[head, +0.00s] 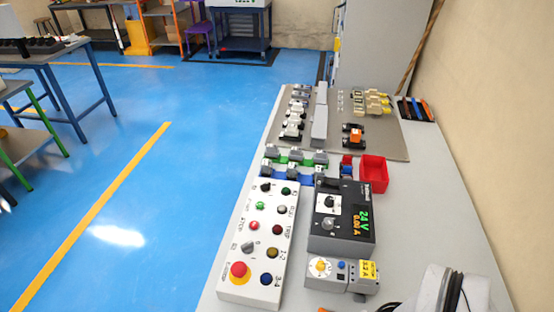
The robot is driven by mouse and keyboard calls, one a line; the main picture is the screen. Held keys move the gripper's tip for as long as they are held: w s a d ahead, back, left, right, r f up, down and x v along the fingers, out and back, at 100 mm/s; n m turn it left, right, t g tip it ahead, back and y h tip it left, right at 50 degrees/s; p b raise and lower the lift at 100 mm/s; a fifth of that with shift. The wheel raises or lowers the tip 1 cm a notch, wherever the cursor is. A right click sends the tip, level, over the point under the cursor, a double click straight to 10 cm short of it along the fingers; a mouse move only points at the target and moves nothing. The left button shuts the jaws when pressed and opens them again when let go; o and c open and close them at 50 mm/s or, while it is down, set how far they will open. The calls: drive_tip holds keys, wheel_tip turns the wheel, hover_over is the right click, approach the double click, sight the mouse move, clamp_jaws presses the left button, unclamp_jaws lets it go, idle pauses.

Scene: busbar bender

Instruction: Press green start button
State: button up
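A white control box (232,287) lies on the grey bench, with several buttons and knobs on its top face. A bright green button (260,205) sits in its left column, near the far end. A darker green button (286,191) sits at the far right of the box. A red button (254,226) is just nearer than the bright green one. The labels are too small to read surely. Part of my grey arm shows at the bottom right, apart from the box. My gripper's fingers are not in the picture.
A black power supply (342,243) with a lit display stands right of the box. A grey-and-yellow device (341,276) is nearer. A big red mushroom button (239,271) is at the box's near end. A red bin (373,171) and terminal blocks lie beyond.

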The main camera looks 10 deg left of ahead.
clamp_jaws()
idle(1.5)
